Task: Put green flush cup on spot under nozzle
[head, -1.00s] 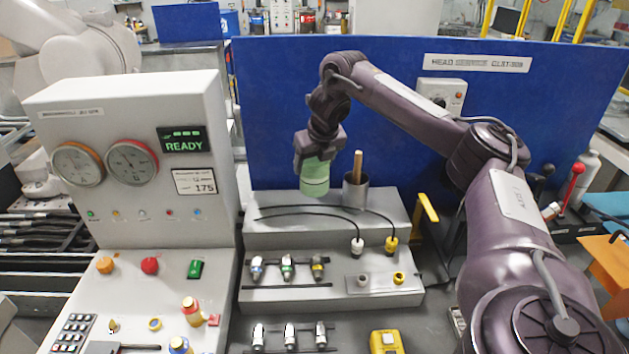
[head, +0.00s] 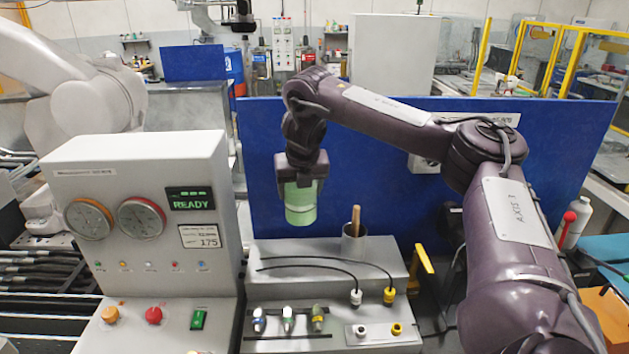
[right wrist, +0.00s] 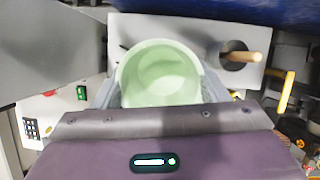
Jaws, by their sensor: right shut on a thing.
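The green cup (head: 300,210) is held upright in my right gripper (head: 301,184), above the left part of the grey stepped block (head: 280,249). A gap shows between the cup's base and the block's top. In the right wrist view the cup (right wrist: 160,75) is open at the top and looks empty, with a finger on each side. I cannot make out a nozzle or a marked spot under one. My left gripper is not in view.
A dark metal pot (head: 353,246) with a wooden handle stands right of the cup. Black hoses (head: 330,268) lie over the block. A grey gauge console (head: 140,200) reading READY stands to the left. A blue panel (head: 370,180) rises behind.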

